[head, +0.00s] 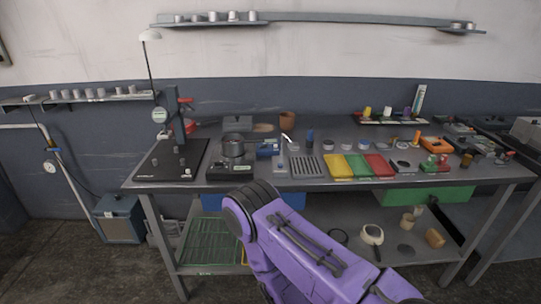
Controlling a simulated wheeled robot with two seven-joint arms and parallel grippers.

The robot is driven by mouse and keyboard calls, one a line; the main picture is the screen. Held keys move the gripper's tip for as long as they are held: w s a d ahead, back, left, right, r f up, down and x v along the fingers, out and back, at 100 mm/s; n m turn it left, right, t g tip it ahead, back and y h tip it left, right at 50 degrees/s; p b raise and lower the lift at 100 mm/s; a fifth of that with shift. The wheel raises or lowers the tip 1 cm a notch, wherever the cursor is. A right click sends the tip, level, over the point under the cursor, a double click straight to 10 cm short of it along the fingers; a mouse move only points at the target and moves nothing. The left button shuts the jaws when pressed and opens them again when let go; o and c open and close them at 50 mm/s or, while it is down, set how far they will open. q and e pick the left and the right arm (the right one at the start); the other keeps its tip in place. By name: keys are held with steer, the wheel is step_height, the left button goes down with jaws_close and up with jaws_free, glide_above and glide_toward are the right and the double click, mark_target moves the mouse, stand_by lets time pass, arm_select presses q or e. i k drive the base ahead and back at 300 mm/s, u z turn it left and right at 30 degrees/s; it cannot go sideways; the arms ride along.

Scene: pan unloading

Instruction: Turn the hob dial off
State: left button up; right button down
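A small dark hob (232,172) stands on the workbench, left of its middle. A round metal pan (233,147) sits on top of it. The dial is too small and dark to make out, so its setting cannot be told. One purple arm of mine reaches up from the bottom of the view, with its dark rounded joint just in front of the bench edge, below and right of the hob. No gripper fingers can be made out for either arm. Nothing of mine is seen touching the hob or the pan.
A black plate with a gauge stand (160,115) is left of the hob. A blue tool (268,148) and a slotted grey tray (306,167) are to its right. Yellow, green and red trays (378,165) follow. The workbench (330,184) has a lower shelf with loose items.

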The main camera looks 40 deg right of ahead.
mark_target(218, 165)
steer(key=z, duration=1.35)
steer(key=i, duration=0.15)
steer(key=u, duration=0.05)
